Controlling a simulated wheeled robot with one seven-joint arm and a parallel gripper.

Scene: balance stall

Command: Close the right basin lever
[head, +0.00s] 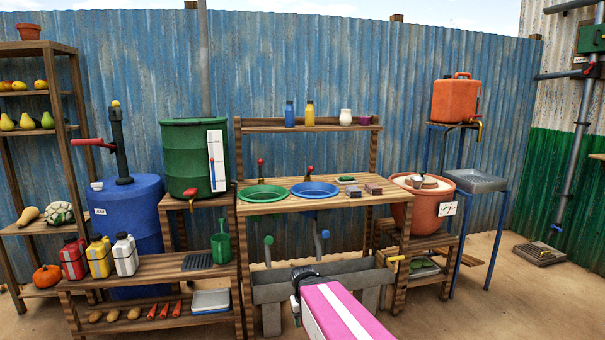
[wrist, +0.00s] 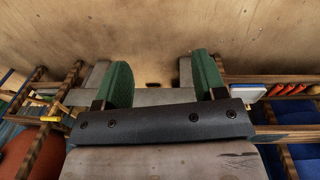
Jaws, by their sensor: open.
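The wash bench (head: 350,203) holds a green basin (head: 262,194) on the left and a blue basin (head: 315,190) on the right. A small red-topped tap lever (head: 310,170) stands at the back of the blue basin; its exact position is too small to tell. A similar red-topped lever (head: 261,163) stands behind the green basin. My gripper (head: 303,275) is low in front of the bench, below and apart from the basins. In the wrist view my gripper (wrist: 163,78) shows two green fingers spread apart with nothing between them. The basins and levers are not visible there.
A grey trough (head: 268,293) lies under the bench, near my gripper; it also shows in the wrist view (wrist: 155,97). A shelf with jugs (head: 150,268) stands at left. A terracotta pot (head: 425,208) stands at right. Open floor lies at front right.

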